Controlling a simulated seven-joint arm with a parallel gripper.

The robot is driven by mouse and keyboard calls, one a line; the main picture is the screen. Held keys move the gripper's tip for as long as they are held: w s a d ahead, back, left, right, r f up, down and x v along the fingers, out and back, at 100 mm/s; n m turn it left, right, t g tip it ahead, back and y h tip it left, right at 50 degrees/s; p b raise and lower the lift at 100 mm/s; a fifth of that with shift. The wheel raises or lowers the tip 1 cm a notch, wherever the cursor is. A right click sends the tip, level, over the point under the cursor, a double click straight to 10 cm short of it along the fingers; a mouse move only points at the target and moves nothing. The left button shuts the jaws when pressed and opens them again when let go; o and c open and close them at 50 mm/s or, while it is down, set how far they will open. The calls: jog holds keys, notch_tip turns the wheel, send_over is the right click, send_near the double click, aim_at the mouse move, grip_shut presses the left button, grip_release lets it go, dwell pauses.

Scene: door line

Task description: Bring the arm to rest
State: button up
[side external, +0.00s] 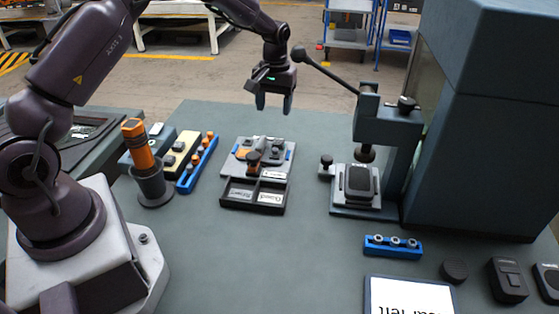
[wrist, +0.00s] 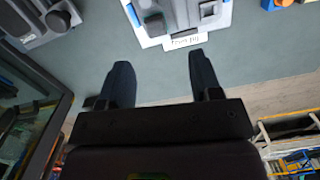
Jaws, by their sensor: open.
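My gripper (side external: 273,103) is in the air above the back part of the table, beyond the grey fixture plate. Its two dark fingers are apart with nothing between them. In the wrist view my gripper (wrist: 160,85) shows both fingers spread over bare table surface. The arm reaches over from the left, bent at the elbow, and the fingers point down in the side view.
A grey fixture plate (side external: 276,148) with a black two-part tray (side external: 252,208) stands mid-table. A lever press (side external: 388,125) and a big cabinet (side external: 490,110) are at right. An orange-handled tool in a cup (side external: 153,187) and a blue rack (side external: 187,181) are at left.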

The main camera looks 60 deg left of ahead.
jog(key=s+d+r+m+t, duration=0.2)
jog(key=s+d+r, duration=0.2)
jog(key=s+r, duration=0.3)
jog(key=s+d+r+m+t, duration=0.2)
jog(key=s+d+r, duration=0.3)
jog(key=s, duration=0.6)
jog(key=s+d+r+m+t, duration=0.2)
jog(key=s+d+r, duration=0.3)
jog(key=s+r, duration=0.4)
jog(key=shift+s+m, duration=0.6)
jog(key=shift+m, duration=0.3)
